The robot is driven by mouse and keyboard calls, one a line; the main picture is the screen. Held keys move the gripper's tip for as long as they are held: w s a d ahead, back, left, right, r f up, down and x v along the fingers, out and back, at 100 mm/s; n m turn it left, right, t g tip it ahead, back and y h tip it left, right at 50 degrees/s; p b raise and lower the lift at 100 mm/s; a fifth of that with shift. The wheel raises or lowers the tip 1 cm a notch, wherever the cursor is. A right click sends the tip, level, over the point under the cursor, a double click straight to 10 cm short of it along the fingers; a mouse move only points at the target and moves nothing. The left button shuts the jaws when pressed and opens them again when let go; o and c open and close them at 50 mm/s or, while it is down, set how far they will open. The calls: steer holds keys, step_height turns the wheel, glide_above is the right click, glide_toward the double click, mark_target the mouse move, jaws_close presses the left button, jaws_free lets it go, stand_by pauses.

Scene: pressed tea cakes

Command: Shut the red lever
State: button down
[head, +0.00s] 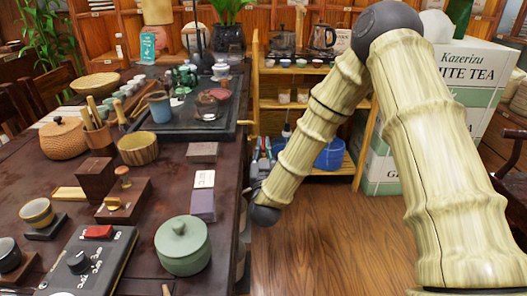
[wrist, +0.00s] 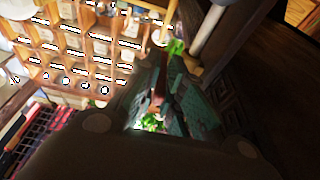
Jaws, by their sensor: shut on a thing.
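A red switch-like piece (head: 98,231) sits on a black control box (head: 88,262) with a round knob, at the front left of the table in the head view. I cannot tell whether this is the red lever. My gripper (head: 262,152) is beside the table's right edge, low and far from that box. In the wrist view my gripper (wrist: 157,105) is shut on a small reddish-brown piece, dim and mostly hidden. I cannot tell whether that piece is the lever.
The dark table (head: 150,170) holds a green lidded pot (head: 182,246), wooden blocks, bowls and a black tea tray (head: 190,118). A wooden shelf (head: 300,72) with a blue bucket (head: 330,155) stands behind my arm. Wooden floor (head: 310,240) lies open to the right.

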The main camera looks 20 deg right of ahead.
steer(key=c, duration=1.5)
jaws_free()
steer(key=shift+c, duration=0.2)
